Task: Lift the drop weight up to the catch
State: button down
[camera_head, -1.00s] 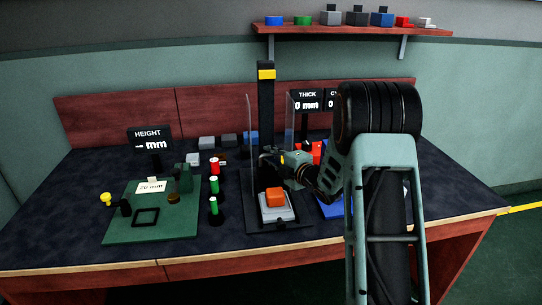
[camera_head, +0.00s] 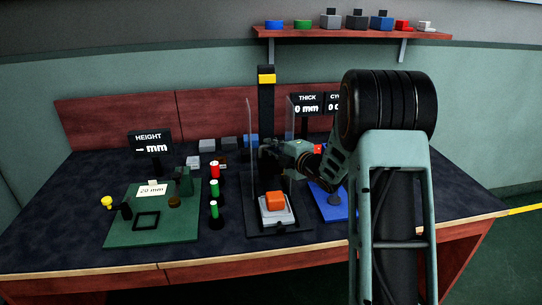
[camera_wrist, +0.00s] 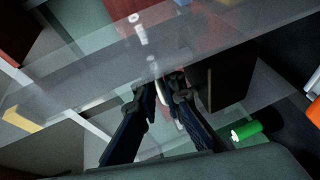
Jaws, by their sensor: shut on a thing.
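A tall black post (camera_head: 266,105) with a yellow block (camera_head: 267,77) near its top stands on the dark base of the drop rig; I take the yellow block to be the catch. My gripper (camera_head: 272,152) reaches in from the right, in front of the post and well below the yellow block. It is shut on the drop weight, which is mostly hidden behind the fingers in the head view. In the wrist view, my fingers (camera_wrist: 160,95) close around a small pale part. An orange block (camera_head: 275,200) sits on a pale pad below the gripper.
Clear upright panels (camera_head: 250,135) flank the post, close to my gripper; one crosses the wrist view (camera_wrist: 90,85). Green and red cylinders (camera_head: 214,188) stand on the left, beside a green board (camera_head: 125,232). A blue plate (camera_head: 340,212) lies on the right.

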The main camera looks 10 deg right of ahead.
notch_tip(320, 180, up, 16)
jog(key=p, duration=0.5)
jog(key=shift+r, duration=0.1)
jog(key=c, duration=2.4)
grip_release()
jog(key=shift+o, duration=0.5)
jog(key=v, duration=1.2)
jog(key=shift+f, duration=0.25)
